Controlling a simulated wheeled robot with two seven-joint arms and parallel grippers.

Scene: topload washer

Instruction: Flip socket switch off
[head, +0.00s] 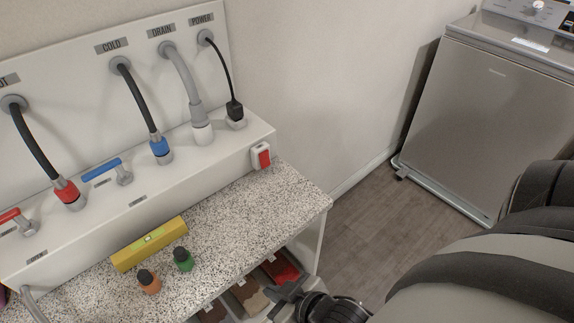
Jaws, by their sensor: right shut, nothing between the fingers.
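The socket switch (263,156) is a red rocker in a white frame. It sits on the right end of the white utility box's front face. The black power plug (235,112) stands in its socket on top of the box, just behind and left of the switch. My right gripper (283,292) is at the bottom of the head view, below the counter's front edge. It is shut and empty, well apart from the switch. My left gripper is not in view.
The speckled counter (285,192) carries a yellow level (149,243), an orange bottle (149,281) and a green bottle (183,259). Open bins (246,297) lie below its edge. Hoses and blue and red valve handles are left. A washer (490,110) stands right, across clear floor.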

